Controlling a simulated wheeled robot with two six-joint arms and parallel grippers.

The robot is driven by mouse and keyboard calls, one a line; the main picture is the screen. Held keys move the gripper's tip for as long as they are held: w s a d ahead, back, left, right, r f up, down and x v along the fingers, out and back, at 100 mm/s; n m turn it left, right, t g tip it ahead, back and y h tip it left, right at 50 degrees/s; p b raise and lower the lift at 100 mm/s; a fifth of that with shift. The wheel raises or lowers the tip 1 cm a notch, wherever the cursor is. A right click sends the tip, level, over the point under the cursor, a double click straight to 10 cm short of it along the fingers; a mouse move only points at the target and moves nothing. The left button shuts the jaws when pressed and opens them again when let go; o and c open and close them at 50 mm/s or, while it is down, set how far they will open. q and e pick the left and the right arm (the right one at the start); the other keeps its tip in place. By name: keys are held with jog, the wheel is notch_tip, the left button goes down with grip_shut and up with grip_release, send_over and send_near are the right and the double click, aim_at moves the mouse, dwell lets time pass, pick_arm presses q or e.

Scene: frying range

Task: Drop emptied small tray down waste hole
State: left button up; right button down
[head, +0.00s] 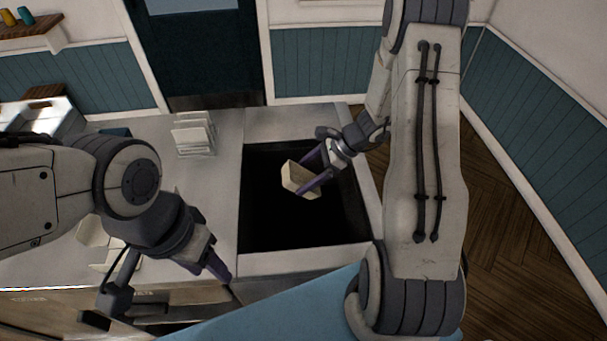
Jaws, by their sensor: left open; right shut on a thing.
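The small tray (296,178) is a cream, open-topped box. It is tilted and held between the purple fingers of my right gripper (312,175). I cannot see anything inside it. My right gripper is shut on the tray and holds it over the waste hole (290,222), a large dark rectangular opening in the grey counter. My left gripper (165,277) is open and empty at the lower left, near the counter's front edge, apart from the hole and the tray.
A stack of white trays (194,134) stands on the counter left of the hole. Pale containers (93,235) are partly hidden behind my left arm. The grey counter (215,190) is bare beside the hole. A wooden floor (520,240) lies at the right.

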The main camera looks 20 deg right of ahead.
grip_release()
jog(key=b+v, duration=0.1)
jog(key=v, duration=0.9)
jog(key=shift+d, duration=0.25)
jog(key=shift+s+r, duration=0.1)
jog(key=shift+r, duration=0.05)
jog(key=s+a+r+n+g+h, duration=0.1)
jog(key=s+a+r+n+g, duration=0.15)
jog(key=a+n, duration=0.35)
jog(key=s+a+r+n+g+h, duration=0.2)
jog(key=s+a+n, duration=0.25)
jog(key=a, duration=0.35)
jog(key=s+a+r+n+t+h, duration=0.1)
jog(key=s+a+n+h, duration=0.1)
jog(key=s+a+n, duration=0.2)
jog(key=s+a+r+n+t+h, duration=0.1)
jog(key=s+a+n, duration=0.3)
jog(key=s+n, duration=0.6)
jog(key=r+n+h, duration=0.1)
jog(key=n, duration=0.3)
jog(key=shift+s+a, duration=0.15)
jog(key=shift+a, duration=0.05)
